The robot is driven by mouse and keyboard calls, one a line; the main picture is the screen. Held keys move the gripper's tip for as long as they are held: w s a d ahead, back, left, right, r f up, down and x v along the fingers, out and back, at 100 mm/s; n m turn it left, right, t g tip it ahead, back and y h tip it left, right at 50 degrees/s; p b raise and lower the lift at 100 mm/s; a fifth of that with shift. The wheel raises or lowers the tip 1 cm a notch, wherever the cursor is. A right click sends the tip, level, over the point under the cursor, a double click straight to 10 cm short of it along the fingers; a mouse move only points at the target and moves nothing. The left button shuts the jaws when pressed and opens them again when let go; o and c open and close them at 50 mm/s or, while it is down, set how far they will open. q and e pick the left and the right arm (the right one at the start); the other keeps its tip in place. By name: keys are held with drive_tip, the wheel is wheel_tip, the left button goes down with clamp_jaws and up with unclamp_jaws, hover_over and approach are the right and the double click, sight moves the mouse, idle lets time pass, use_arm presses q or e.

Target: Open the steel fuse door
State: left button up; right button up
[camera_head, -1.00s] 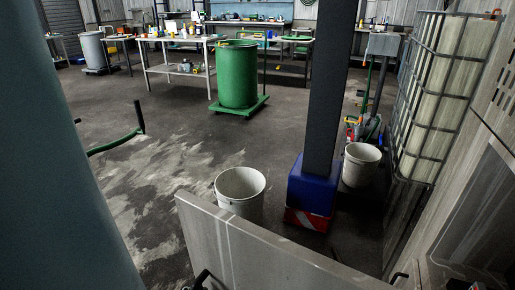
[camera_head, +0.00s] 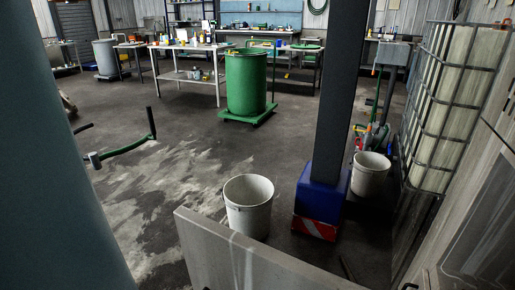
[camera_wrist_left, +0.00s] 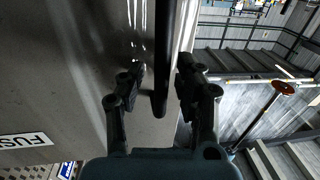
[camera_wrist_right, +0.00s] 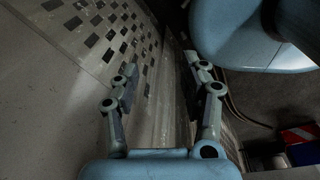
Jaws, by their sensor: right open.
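My left gripper (camera_wrist_left: 158,82) is open, with one finger on each side of the bar and gaps visible. In the head view a grey steel panel (camera_head: 250,265), apparently this door, stands out at the bottom; its lower part is cut off. My right gripper (camera_wrist_right: 166,82) is open and empty, facing a grey surface with dark slots (camera_wrist_right: 95,30). Neither gripper is visible in the head view.
A white bucket (camera_head: 248,208) stands just beyond the panel. A dark post with a blue and red-white base (camera_head: 320,205) and another bucket (camera_head: 369,175) stand to its right. A caged tank (camera_head: 455,100) lines the right side. Floor at left is mostly open.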

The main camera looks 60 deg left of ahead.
sight(201, 270)
use_arm(q)
wheel_tip(201, 270, up, 10)
drive_tip(key=shift+r, duration=0.1)
idle(0.7)
idle(0.5)
